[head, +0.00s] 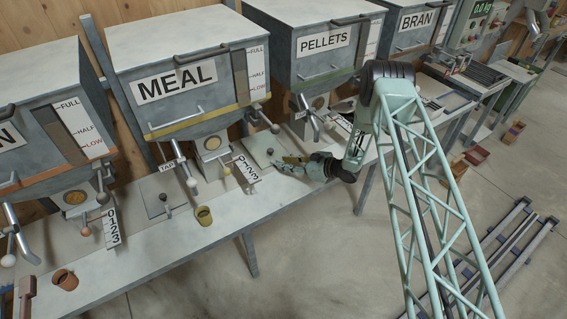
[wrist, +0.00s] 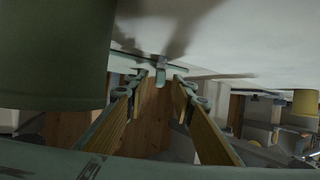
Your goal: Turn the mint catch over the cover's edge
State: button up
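The mint catch (wrist: 161,68) shows in the wrist view as a small pale-green tab on a thin bar against a pale surface. My gripper (wrist: 160,78) is open, with one brass-faced finger on each side of the tab and visible gaps between. I cannot tell whether the tips touch it or how far it is turned. In the head view my gripper (head: 287,165) is low over the bench, in front of the PELLETS bin. A grey cover plate (head: 260,146) lies just behind it. The cover's edge near the catch is partly hidden by my gripper.
The MEAL bin (head: 180,80), PELLETS bin (head: 322,42), taps and numbered scales crowd the back. A large dark-green cylinder (wrist: 55,55) is close at left.

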jog(key=shift+w+a+f, duration=0.2)
jog(key=shift+w+a, duration=0.1)
jog(key=shift+a, duration=0.1)
grip_shut()
jog(key=shift+s+a+m+t+h+b, duration=0.15)
jog(key=shift+a+m+t+h+b, duration=0.05)
jog(key=shift+m+t+h+b, duration=0.7)
jog(key=shift+s+a+m+t+h+b, duration=0.1)
jog(key=shift+a+m+t+h+b, duration=0.1)
jog(key=shift+m+t+h+b, duration=0.7)
jog(key=shift+r+m+t+h, duration=0.15)
jog(key=shift+m+t+h, duration=0.25)
jog(key=shift+m, duration=0.5)
grip_release()
jog(key=shift+s, duration=0.1)
jog(key=shift+s+d, duration=0.1)
jog(key=shift+d, duration=0.05)
